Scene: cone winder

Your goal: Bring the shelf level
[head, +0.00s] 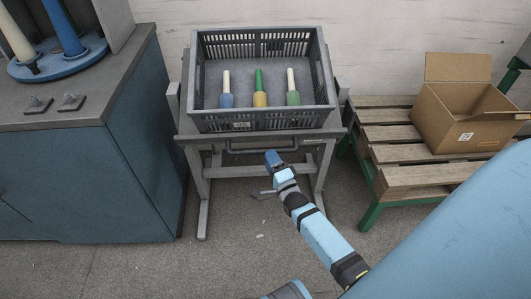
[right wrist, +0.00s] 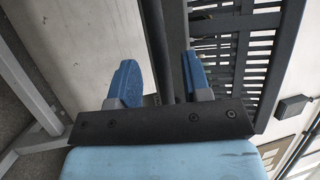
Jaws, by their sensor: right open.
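The grey shelf (head: 187,130) sits on a metal stand, with a dark handle bar (head: 240,151) along its front edge. I cannot tell from this angle how far it tilts. My right gripper (head: 273,160) is at the front of the shelf, close to the handle. In the right wrist view its blue fingers (right wrist: 160,82) are apart, and a dark bar (right wrist: 158,40) runs between them. My left gripper is not in view.
A blue cabinet (head: 145,140) with a grey top stands at the left, bearing a round blue rack (head: 60,65). A wooden pallet (head: 400,150) with an open cardboard box (head: 450,115) is at the right. The floor (head: 130,270) in front is mostly clear.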

